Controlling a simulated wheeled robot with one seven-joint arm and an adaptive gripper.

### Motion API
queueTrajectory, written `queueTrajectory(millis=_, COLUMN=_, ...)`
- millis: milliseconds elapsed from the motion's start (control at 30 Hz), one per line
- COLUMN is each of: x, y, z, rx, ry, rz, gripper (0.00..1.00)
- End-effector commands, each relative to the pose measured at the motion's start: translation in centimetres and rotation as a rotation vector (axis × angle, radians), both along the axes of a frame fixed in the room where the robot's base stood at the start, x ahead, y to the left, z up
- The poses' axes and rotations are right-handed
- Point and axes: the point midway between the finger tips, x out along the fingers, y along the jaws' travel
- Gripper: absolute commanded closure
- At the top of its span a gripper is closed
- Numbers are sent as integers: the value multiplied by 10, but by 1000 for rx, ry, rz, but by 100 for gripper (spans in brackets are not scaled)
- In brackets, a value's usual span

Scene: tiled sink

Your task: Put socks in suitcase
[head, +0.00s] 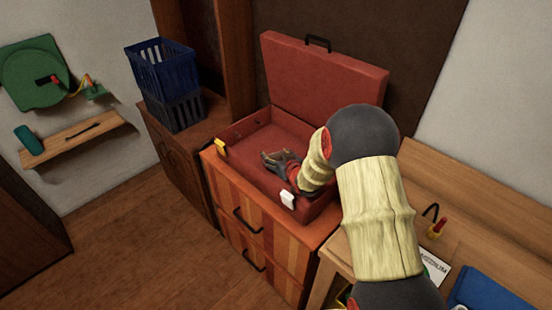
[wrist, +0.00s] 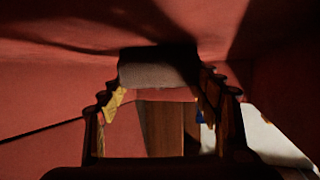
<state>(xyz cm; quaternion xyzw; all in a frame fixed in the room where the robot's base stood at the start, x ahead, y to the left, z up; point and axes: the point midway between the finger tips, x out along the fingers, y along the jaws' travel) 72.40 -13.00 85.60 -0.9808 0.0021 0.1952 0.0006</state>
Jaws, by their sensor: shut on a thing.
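The red suitcase (head: 243,132) stands open on the striped drawer cabinet, its lid (head: 325,75) raised at the back. My gripper (head: 277,158) is inside the suitcase's lower shell, reaching in from the right. In the wrist view my gripper (wrist: 158,82) is shut on a dark grey, block-like bundle, seemingly the socks (wrist: 158,74), held between the fingertips. Red suitcase lining surrounds it. In the head view the fingers and arm mostly hide the bundle; whether it touches the suitcase floor I cannot tell.
Blue stacked baskets (head: 163,75) stand on a cabinet to the left. A wooden bench (head: 475,215) with a blue item (head: 487,290) lies to the right.

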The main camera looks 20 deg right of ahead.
Motion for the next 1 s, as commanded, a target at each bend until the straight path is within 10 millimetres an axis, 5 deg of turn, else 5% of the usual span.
queueTrajectory(millis=300, x=0, y=0, z=-2, rx=0, ry=0, rz=0, gripper=61)
queueTrajectory(millis=333, x=0, y=0, z=-1, rx=0, ry=0, rz=0, gripper=35)
queueTrajectory(millis=633, x=0, y=0, z=-1, rx=0, ry=0, rz=0, gripper=18)
queueTrajectory(millis=1000, x=0, y=0, z=3, rx=0, ry=0, rz=0, gripper=18)
